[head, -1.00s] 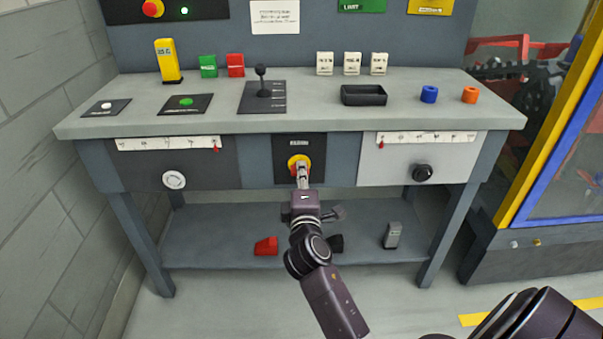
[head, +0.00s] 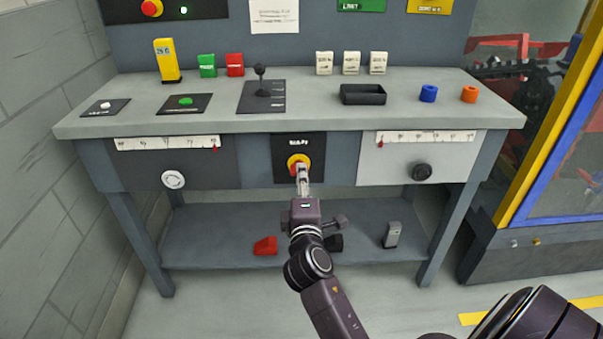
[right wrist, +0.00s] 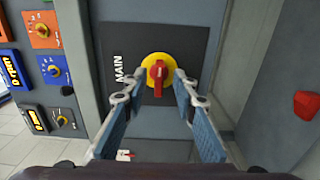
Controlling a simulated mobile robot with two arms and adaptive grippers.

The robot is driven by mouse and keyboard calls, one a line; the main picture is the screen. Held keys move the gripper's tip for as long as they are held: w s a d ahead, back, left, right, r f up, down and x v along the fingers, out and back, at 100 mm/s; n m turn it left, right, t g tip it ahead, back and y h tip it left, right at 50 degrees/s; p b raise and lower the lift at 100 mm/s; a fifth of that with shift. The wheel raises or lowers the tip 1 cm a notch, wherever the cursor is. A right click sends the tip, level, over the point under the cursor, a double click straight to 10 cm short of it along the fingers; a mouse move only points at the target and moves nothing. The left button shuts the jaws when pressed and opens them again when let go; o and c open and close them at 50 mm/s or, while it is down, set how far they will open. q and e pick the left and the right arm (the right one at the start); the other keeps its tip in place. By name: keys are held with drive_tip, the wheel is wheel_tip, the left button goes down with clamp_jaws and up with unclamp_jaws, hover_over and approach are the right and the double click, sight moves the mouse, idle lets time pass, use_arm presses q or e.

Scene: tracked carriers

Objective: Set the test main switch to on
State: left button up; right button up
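The main switch (head: 298,160) is a red handle on a yellow disc, on a dark plate in the middle of the bench front. In the right wrist view, the red handle (right wrist: 159,74) lies up-down in the picture, along the sideways "MAIN" lettering. My right gripper (head: 302,170) is in front of the switch and hides part of it in the head view. In the right wrist view, its fingers (right wrist: 158,89) are apart, one on each side of the handle, with visible gaps. Whether they touch the disc cannot be told. My left gripper is not in view.
Drawer-like panels with a white knob (head: 173,180) and a black knob (head: 422,172) flank the switch. A lever (head: 261,82) and a black tray (head: 363,95) stand on the bench top above. A red block (head: 265,246) lies on the lower shelf.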

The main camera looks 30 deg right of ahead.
drive_tip(key=v, duration=0.5)
idle(0.4)
